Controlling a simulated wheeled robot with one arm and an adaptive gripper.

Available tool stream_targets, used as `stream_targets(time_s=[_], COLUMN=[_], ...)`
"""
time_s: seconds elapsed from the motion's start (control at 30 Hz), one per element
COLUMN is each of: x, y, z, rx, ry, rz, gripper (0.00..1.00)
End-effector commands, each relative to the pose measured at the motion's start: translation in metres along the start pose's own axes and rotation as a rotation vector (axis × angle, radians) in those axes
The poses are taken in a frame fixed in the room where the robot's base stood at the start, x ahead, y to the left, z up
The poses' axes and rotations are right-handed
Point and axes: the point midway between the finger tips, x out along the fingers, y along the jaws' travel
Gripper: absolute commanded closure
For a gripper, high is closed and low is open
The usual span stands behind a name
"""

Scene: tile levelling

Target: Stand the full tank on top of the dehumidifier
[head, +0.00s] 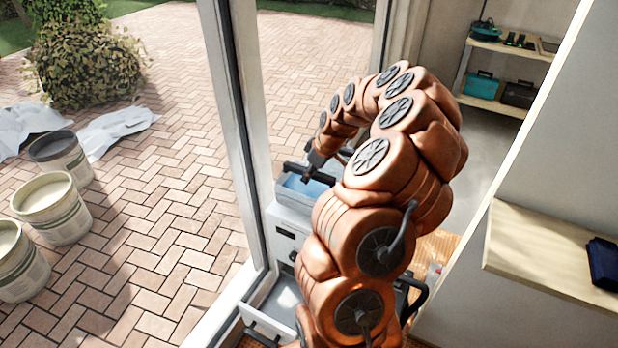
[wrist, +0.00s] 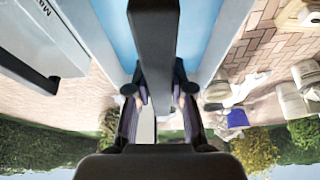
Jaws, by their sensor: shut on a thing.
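The tank (head: 297,195) is an open, pale-walled box with blue water in it, upright at the top of the white dehumidifier (head: 284,238) by the window frame. Its blue inside also shows in the wrist view (wrist: 113,28). My gripper (head: 311,172) is above the tank. In the wrist view, my gripper (wrist: 157,88) is shut on the tank's dark handle (wrist: 155,40), which runs between the fingers. Whether the tank's underside touches the dehumidifier top is hidden. My arm covers part of the tank's right side.
A pale open tray or drawer (head: 262,327) sits low in front of the dehumidifier. The window frame (head: 243,150) stands close on the left. A wall ledge (head: 535,255) juts out at right. Buckets (head: 52,208) stand outside on the paving.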

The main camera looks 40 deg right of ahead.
Motion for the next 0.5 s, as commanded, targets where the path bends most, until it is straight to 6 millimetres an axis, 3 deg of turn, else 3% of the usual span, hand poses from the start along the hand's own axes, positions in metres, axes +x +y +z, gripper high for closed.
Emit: stream_targets(time_s=[0.2,0.5], x=[0.001,0.009], y=[0.013,0.014], z=[-0.006,-0.003], rx=[0.000,0.001], ry=[0.002,0.000], rz=[0.006,0.001], gripper=[1.00,1.00])
